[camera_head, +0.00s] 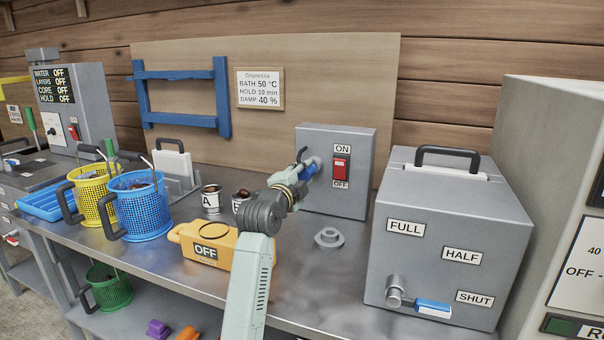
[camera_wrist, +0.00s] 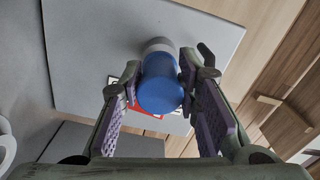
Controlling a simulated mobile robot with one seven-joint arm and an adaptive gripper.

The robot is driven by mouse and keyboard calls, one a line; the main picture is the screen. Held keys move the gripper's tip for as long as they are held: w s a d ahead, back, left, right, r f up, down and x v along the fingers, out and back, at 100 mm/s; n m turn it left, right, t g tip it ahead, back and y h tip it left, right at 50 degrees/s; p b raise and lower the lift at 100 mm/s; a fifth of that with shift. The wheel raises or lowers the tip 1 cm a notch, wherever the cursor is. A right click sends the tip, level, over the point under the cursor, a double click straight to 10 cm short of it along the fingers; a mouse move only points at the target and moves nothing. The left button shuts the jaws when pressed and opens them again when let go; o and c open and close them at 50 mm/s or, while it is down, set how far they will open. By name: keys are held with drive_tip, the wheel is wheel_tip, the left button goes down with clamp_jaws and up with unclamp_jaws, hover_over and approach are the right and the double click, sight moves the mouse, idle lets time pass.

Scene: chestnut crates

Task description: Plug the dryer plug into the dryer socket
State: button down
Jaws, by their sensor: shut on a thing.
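The blue dryer plug (camera_head: 310,170) is held in front of the grey switch box (camera_head: 345,195). My gripper (camera_head: 303,167) is shut on it. In the wrist view the blue plug (camera_wrist: 160,85) sits between my gripper's fingers (camera_wrist: 160,72), its rounded end towards the camera. A grey round piece (camera_wrist: 157,45) lies beyond the plug, against the box face, and looks like the dryer socket. Plug and grey piece line up closely; I cannot tell how deep the plug sits. The red switch (camera_head: 340,169) is on the box, right of the plug.
A grey flanged disc (camera_head: 328,237) lies on the bench below the box. A yellow case marked OFF (camera_head: 204,252) and cans (camera_head: 211,200) stand left of my arm. A grey tank with a blue lever (camera_head: 433,308) stands at right. Yellow and blue baskets (camera_head: 143,211) stand at left.

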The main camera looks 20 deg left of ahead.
drive_tip(key=shift+w+r+p, duration=0.15)
drive_tip(key=shift+w+p, duration=0.5)
drive_tip(key=c, duration=1.1)
unclamp_jaws()
